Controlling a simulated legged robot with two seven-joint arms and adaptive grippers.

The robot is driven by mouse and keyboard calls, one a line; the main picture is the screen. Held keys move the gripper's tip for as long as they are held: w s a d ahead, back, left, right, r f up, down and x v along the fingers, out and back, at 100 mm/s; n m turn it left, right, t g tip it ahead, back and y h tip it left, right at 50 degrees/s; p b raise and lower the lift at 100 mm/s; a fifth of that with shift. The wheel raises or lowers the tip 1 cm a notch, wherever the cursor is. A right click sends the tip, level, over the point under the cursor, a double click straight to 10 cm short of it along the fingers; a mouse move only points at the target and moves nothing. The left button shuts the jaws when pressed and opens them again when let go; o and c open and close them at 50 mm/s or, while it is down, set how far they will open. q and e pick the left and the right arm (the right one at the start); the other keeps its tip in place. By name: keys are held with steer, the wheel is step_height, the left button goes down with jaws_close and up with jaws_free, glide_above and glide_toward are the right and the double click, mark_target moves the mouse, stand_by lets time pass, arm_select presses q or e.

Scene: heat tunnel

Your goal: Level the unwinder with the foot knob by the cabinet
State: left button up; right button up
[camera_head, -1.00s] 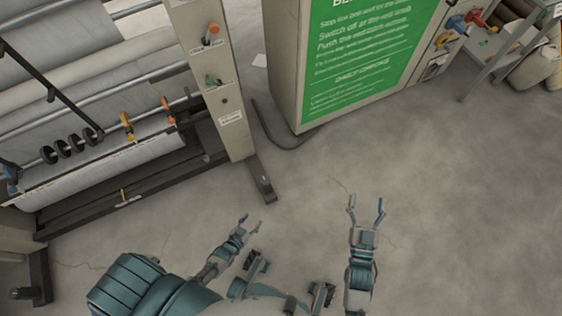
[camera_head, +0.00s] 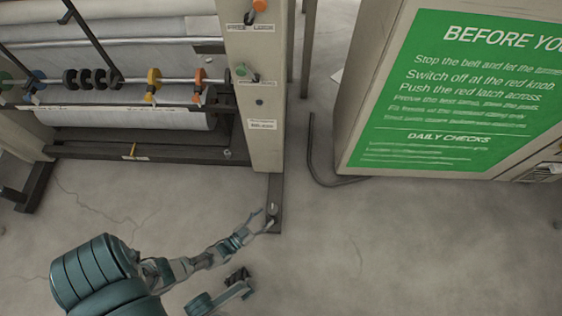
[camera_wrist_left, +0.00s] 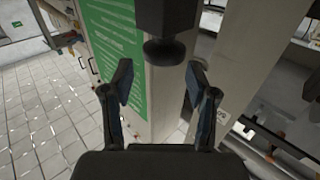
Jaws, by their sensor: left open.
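The unwinder, with its pale roll (camera_head: 150,121) and upright post (camera_head: 252,95), stands at the left of the head view. A dark foot (camera_head: 276,186) sticks out from the post's base, with a small knob (camera_head: 272,208) near its front end. The cabinet (camera_head: 366,110) with a green sign stands to the right of it. My left gripper (camera_head: 265,219) is open at the foot's front end, its fingertips close to the knob. In the left wrist view the dark knob (camera_wrist_left: 165,52) lies beyond and between the parted fingers; contact is not clear.
A dark bent tube or cable (camera_head: 318,165) lies on the floor between post and cabinet. The unwinder's other foot (camera_head: 27,188) is at the far left. Grey, cracked floor (camera_head: 400,250) is clear in front of the cabinet.

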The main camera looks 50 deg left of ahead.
mark_target(274, 206)
arm_select(q)
steer(key=w, duration=0.2)
steer(key=w+a+b, duration=0.1)
steer(key=w, duration=0.3)
steer(key=shift+w+a+f, duration=0.15)
steer(key=shift+f, duration=0.25)
steer(key=shift+w+d+r, duration=0.25)
steer(key=shift+w+r, duration=0.05)
steer(key=shift+w, duration=0.35)
steer(key=shift+a+f, duration=0.1)
steer(key=shift+a, duration=0.15)
steer(key=c, duration=0.9)
steer(key=shift+s+d+f+y, duration=0.1)
steer(key=shift+s+y, duration=0.05)
steer(key=shift+y, duration=0.15)
